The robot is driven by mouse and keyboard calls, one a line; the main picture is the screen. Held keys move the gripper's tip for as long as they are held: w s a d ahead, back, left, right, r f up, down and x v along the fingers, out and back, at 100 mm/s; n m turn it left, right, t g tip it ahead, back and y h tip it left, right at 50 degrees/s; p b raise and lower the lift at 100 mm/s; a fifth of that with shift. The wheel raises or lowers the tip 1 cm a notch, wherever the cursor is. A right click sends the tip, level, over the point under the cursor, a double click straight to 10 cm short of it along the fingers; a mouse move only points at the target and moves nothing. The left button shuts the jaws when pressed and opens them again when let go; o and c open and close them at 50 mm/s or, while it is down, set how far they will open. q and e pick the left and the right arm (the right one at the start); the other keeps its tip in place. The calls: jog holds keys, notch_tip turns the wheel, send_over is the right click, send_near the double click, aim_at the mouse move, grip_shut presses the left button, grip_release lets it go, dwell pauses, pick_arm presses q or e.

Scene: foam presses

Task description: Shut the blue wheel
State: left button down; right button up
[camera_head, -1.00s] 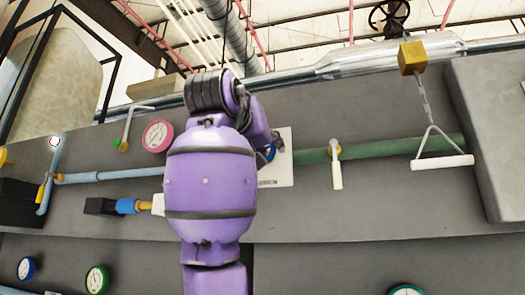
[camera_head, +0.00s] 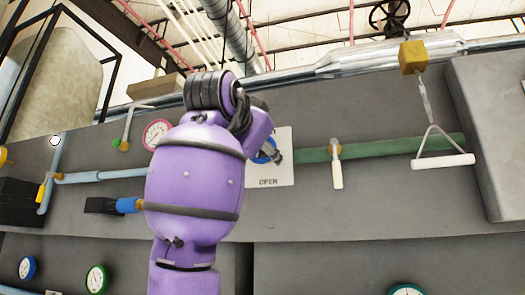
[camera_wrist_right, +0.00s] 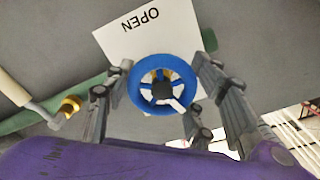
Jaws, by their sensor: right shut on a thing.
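The blue wheel (camera_wrist_right: 160,62) sits in front of a white plate (camera_wrist_right: 112,38) marked OPEN. In the head view only part of the wheel (camera_head: 262,158) shows, behind my right gripper (camera_head: 275,150). In the right wrist view the right gripper's fingers (camera_wrist_right: 163,78) stand on both sides of the wheel, shut on its rim. A white pointer shows at the wheel's hub. My left gripper is not in view.
A green pipe (camera_head: 377,147) with a white-handled lever (camera_head: 337,175) runs right of the plate. A white triangular pull handle (camera_head: 443,161) hangs farther right. A pink gauge (camera_head: 155,134) and a blue pipe (camera_head: 95,177) are on the left.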

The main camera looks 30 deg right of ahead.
jog(key=shift+w+f+m, duration=0.1)
jog(key=shift+f+m, duration=0.05)
jog(key=shift+m, duration=1.85)
jog(key=o, duration=1.1)
jog(key=shift+a, duration=0.1)
jog(key=shift+s+a, duration=0.25)
jog(key=shift+s, duration=0.1)
jog(key=v, duration=1.1)
jog(key=shift+s, duration=0.1)
